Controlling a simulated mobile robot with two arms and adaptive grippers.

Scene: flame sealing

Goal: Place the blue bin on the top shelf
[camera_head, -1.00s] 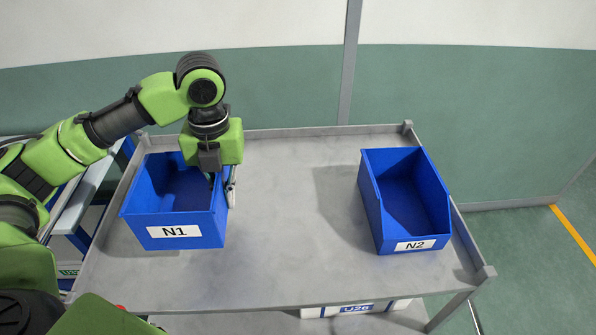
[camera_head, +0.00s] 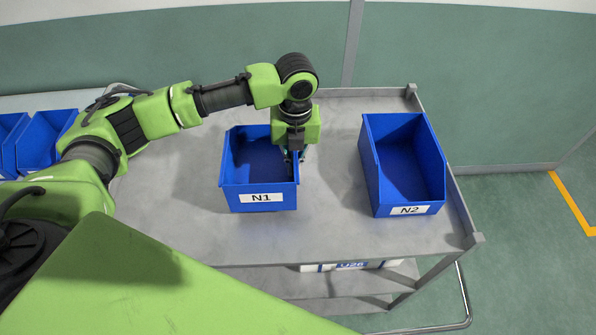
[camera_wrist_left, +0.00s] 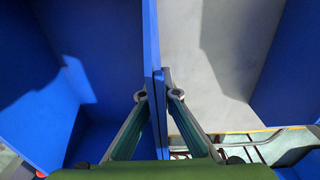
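The blue bin labelled N1 (camera_head: 259,182) is upright over the left-middle part of the cart's grey top shelf (camera_head: 330,190). I cannot tell whether its base touches the surface. My left gripper (camera_head: 297,157) comes down on its right wall. In the left wrist view the fingers (camera_wrist_left: 158,96) straddle that wall, one inside the bin and one outside, and look closed on it. A second blue bin labelled N2 (camera_head: 408,190) stands on the right part of the same shelf, apart from N1. My right gripper is not in view.
A raised rim runs along the shelf's back, with a corner post (camera_head: 411,90) at the right. Bare shelf lies between the bins and in front of them. A white box labelled U26 (camera_head: 352,265) sits on the lower shelf. More blue bins (camera_head: 42,140) stand at the far left.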

